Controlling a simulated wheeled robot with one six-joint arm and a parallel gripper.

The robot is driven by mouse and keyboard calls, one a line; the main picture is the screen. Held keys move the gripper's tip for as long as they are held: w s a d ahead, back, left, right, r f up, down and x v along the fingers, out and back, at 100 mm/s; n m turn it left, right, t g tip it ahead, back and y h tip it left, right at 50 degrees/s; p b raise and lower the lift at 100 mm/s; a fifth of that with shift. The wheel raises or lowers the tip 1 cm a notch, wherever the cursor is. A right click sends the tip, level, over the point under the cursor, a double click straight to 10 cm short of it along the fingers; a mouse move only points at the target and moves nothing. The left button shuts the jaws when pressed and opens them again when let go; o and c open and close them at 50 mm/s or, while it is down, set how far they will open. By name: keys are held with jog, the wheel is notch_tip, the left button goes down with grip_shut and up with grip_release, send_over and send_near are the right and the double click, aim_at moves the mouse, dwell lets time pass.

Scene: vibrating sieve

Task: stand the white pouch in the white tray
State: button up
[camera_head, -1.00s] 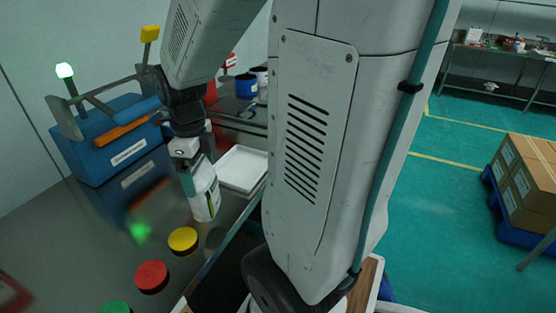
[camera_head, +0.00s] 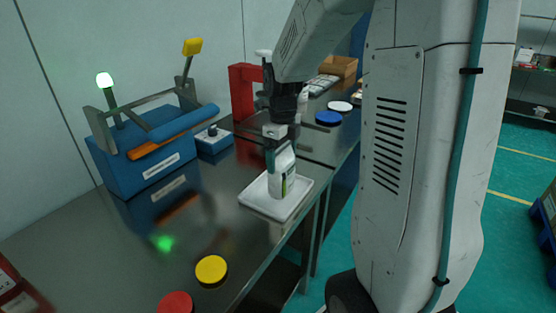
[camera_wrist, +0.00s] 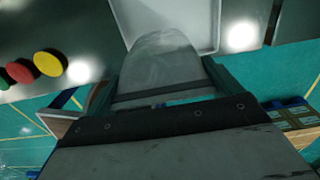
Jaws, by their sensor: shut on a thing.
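The white pouch (camera_head: 281,178), with a green and dark label, is upright in my gripper (camera_head: 279,152). In the head view it appears over the middle of the white tray (camera_head: 262,207); I cannot tell whether its base touches the tray floor. The tray is shallow, with a raised rim, near the table's right edge. In the wrist view my gripper (camera_wrist: 160,88) is shut on the pouch's top, seen as a pale rounded shape (camera_wrist: 160,58). The tray (camera_wrist: 208,25) lies beyond it there, partly hidden by the pouch.
A blue machine (camera_head: 140,150) with an orange handle stands left of the tray, with a small blue box (camera_head: 214,141) beside it. Yellow (camera_head: 211,270) and red (camera_head: 175,303) round lids lie in front. A red frame (camera_head: 243,92) stands behind.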

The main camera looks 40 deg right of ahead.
jog(key=shift+w+d+f, duration=0.2)
jog(key=shift+w+f, duration=0.45)
jog(key=shift+w+d+f, duration=0.25)
jog(key=shift+w+f, duration=0.35)
jog(key=shift+w, duration=0.1)
jog(key=shift+w+d+f, duration=0.2)
jog(key=shift+w+f, duration=0.45)
jog(key=shift+f, duration=0.1)
jog(key=o, duration=1.2)
jog(key=shift+f, duration=0.1)
jog(key=shift+o, duration=0.2)
